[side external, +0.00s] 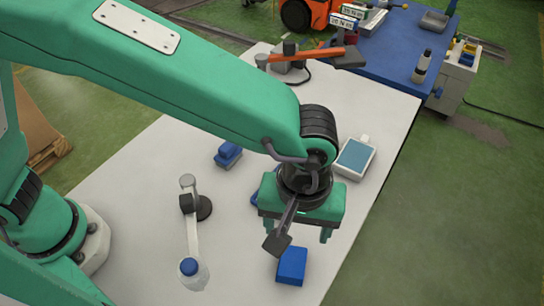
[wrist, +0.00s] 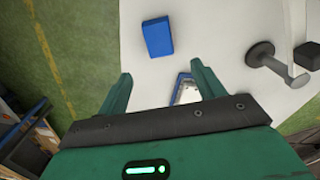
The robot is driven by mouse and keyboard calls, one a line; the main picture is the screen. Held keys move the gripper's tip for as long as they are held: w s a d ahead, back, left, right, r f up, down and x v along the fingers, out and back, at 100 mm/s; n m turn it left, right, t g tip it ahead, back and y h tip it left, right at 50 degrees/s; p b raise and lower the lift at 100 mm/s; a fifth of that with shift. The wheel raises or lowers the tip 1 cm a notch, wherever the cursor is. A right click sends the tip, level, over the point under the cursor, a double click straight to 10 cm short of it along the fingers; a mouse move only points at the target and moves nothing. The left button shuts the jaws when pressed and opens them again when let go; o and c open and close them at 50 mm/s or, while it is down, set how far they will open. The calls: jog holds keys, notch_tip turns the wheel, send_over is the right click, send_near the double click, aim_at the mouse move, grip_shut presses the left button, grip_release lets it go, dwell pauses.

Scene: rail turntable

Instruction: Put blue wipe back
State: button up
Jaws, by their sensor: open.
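A blue rectangular block, which looks like the blue wipe (side external: 291,266), lies flat on the white table near its front right edge. It also shows in the wrist view (wrist: 157,36), beyond the fingertips. My gripper (side external: 297,231) points down above the table, just behind the block in the side view. Its two fingers are spread and empty in the wrist view (wrist: 161,70), apart from the block. A blue-edged thing with a pale middle (wrist: 186,86) lies by the right finger in the wrist view. It is mostly hidden by my gripper in the side view.
Another blue item (side external: 228,154) lies behind. A device with a teal top (side external: 355,157) is at the right edge. The white table (side external: 150,200) has free room between them.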

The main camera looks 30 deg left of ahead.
jog(key=shift+w, duration=0.1)
dwell(0.4)
jog(key=w+a+r+m+t, duration=0.1)
jog(key=w+a+r, duration=0.1)
jog(key=a+r, duration=0.35)
jog(key=w+a+r+h, duration=0.1)
jog(key=w+a+r, duration=0.1)
jog(key=a, duration=0.7)
jog(key=w+a+r+m+t, duration=0.1)
jog(key=w+a+r, duration=0.15)
jog(key=a, duration=0.45)
jog(key=s+a+t, duration=0.1)
jog(key=s+a, duration=0.1)
jog(key=a, duration=0.4)
jog(key=s+a+r+m+t, duration=0.1)
jog(key=s+a, duration=0.2)
jog(key=a, duration=0.3)
jog(key=s+a+r+m+t+y, duration=0.1)
jog(key=s+a, duration=0.2)
jog(key=a, duration=0.3)
jog(key=shift+s+t, duration=0.25)
jog(key=shift+t, duration=0.05)
